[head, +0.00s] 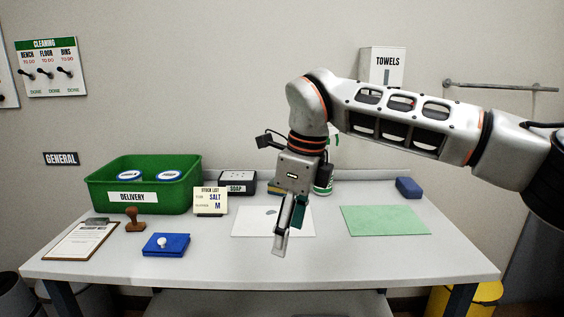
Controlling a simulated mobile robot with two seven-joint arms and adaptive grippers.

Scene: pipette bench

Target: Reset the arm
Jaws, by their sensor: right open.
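My right arm reaches in from the right across the bench (330,268). Its gripper (284,240) points down over a white sheet (250,222) with a grey mark on it. The gripper is open, and I see nothing held in it. Whether the fingertips touch the sheet or hover above it, I cannot tell. The gripper and wrist hide part of the sheet and part of a green-and-white bottle (323,180) behind. My left gripper is not in view.
A green delivery bin (100,194) holds round white-topped items. A clipboard (82,240), a brown stamp (135,225), a blue pad (166,245) and a stock card (211,201) stand left. A green mat (385,221) and blue sponge (409,187) lie right. The front right is clear.

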